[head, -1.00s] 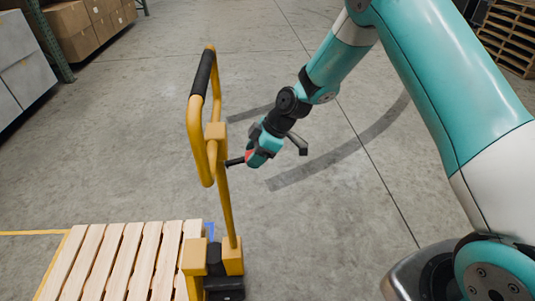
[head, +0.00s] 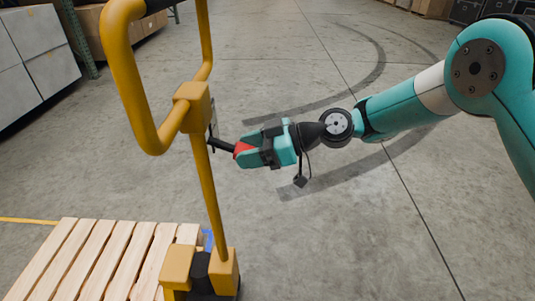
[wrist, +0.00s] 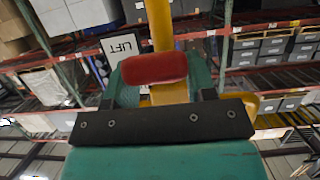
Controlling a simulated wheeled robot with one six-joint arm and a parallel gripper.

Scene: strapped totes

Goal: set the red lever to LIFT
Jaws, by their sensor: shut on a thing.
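The red lever grip (head: 241,148) sits on a dark rod that sticks out to the right from the yellow handle post of a pallet truck (head: 193,100). My gripper (head: 247,153) is shut on the grip, to the right of the post. In the wrist view the red grip (wrist: 153,67) lies crosswise between my two teal fingers (wrist: 157,78). A pale plate reading LIFT (wrist: 122,46) shows behind the grip, to its upper left. Other marks on the plate are hidden or cannot be read.
A wooden pallet (head: 95,262) lies at the truck's foot, lower left. Brown boxes (head: 105,35) and grey boxes (head: 38,55) stand at the upper left. The floor right of the truck is open, with dark curved marks.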

